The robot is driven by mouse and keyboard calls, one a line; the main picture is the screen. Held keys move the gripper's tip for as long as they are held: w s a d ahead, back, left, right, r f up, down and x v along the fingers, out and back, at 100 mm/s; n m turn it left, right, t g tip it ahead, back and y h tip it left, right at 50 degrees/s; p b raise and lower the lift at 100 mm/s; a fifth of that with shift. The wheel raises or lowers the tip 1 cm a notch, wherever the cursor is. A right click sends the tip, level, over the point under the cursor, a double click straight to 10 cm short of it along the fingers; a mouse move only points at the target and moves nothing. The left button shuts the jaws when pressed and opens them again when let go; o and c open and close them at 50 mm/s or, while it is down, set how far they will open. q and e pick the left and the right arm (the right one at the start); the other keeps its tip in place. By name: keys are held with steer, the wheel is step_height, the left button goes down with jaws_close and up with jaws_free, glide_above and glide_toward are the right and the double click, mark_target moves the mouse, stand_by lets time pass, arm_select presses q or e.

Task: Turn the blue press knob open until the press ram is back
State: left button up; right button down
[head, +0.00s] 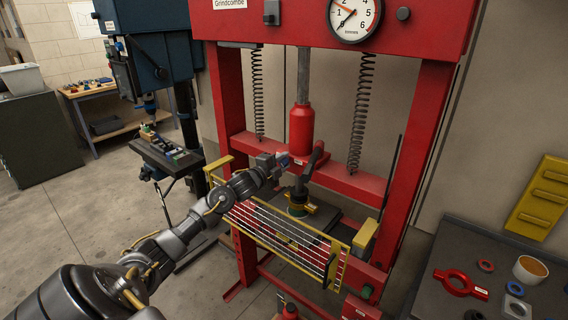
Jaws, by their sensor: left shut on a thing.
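A tall red press frame (228,95) stands in the middle of the head view. Its red cylinder (301,128) hangs from the top beam. The dark press ram (299,190) shows below, with its tip close above a yellow-rimmed part (298,211) on the press bed. My left gripper (281,160) reaches in from the left and is shut at the left side of the cylinder's foot. A small bluish bit, the press knob (284,156), shows at its fingertips; the fingers hide most of it. My right gripper is not in view.
A yellow-edged barred guard (285,232) stands in front of the bed, below my left arm. A table (468,248) with rings and loose parts stands at right. A drill press (160,70) stands behind at left.

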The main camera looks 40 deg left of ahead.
arm_select(q)
steer(key=shift+f, duration=0.35)
steer(key=o, duration=1)
steer(key=shift+c, duration=0.2)
steer(key=shift+r, duration=0.25)
steer(key=shift+s+f, duration=0.2)
steer(key=shift+s, duration=0.25)
steer(key=s+b, duration=0.3)
steer(key=s, duration=0.7)
steer(key=shift+r, duration=0.45)
steer(key=shift+d, duration=0.1)
